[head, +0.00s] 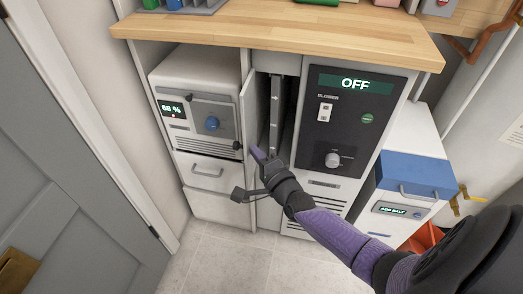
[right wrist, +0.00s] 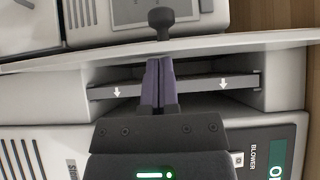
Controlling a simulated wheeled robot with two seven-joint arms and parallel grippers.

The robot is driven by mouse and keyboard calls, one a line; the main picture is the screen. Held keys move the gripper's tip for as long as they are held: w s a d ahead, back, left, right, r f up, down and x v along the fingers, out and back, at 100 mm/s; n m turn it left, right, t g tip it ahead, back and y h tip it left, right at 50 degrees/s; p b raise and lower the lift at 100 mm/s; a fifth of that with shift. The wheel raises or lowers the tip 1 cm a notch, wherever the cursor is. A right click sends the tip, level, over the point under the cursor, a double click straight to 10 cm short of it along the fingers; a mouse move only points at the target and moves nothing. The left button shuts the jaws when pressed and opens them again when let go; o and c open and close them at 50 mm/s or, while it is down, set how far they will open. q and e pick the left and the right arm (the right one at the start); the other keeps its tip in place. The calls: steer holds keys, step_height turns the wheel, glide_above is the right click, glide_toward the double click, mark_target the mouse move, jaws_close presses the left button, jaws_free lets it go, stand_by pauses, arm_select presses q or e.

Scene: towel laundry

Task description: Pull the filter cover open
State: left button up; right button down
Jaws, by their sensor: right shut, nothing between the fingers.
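The filter cover (head: 250,110) is a tall, narrow white panel between the left unit and the blower panel. It stands swung out to the left, with the slot behind it exposed. In the right wrist view the cover (right wrist: 255,43) runs across the upper part, with a dark knob (right wrist: 160,22) on its far side. Inside the slot a grey filter (right wrist: 215,83) shows two white arrows. My right gripper (head: 260,158) is shut and empty, at the slot on the cover's inner side. Its purple fingers (right wrist: 158,72) point toward the cover; whether they touch it I cannot tell.
The left unit (head: 213,120) with a 68 % display stands close beside the cover. The blower panel (head: 345,115) reads OFF. Bare tiled floor (head: 225,265) lies in front.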

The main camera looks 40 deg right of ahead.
steer(key=shift+w+a+r+m+g+h+p, duration=0.15)
steer(key=shift+w+a+m+h+p, duration=0.1)
steer(key=shift+a+m+h+p, duration=0.35)
steer(key=shift+w+a+f+m+g+h+p, duration=0.15)
steer(key=shift+w+m+h, duration=0.15)
steer(key=shift+h, duration=0.5)
steer(key=shift+w+a, duration=0.7)
steer(key=shift+w, duration=0.15)
